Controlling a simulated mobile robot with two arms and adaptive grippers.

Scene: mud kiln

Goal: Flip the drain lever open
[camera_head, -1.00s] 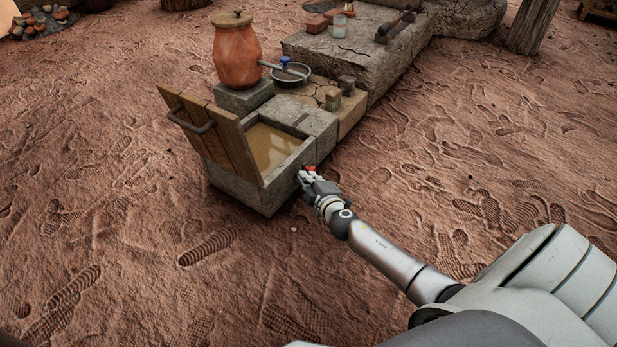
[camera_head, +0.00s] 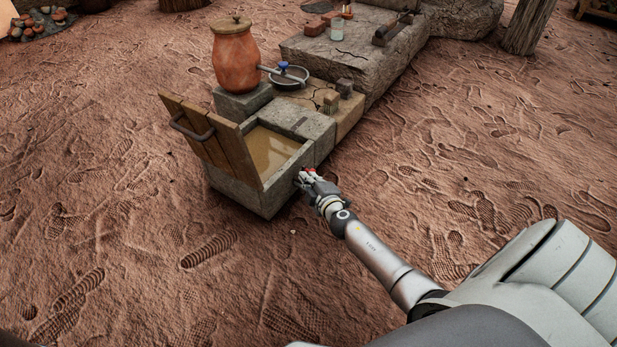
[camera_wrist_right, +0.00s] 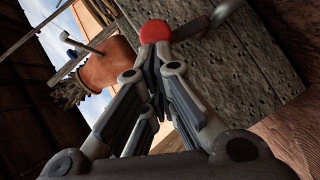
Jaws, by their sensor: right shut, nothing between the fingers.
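The red round end of the drain lever (camera_head: 310,170) shows at the right outer side of the stone trough (camera_head: 270,200), mostly hidden behind my right gripper (camera_head: 304,176). In the right wrist view the red end (camera_wrist_right: 155,31) sits just beyond my fingertips (camera_wrist_right: 158,52), in front of the rough stone wall. The fingers are shut with nothing between them. They look very close to the red end; I cannot tell whether they touch it. My left gripper is not in view.
A wooden lid (camera_head: 205,135) with a metal handle stands open on the trough's left, over murky water (camera_head: 270,150). Bare ground (camera_head: 440,150) lies to the right.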

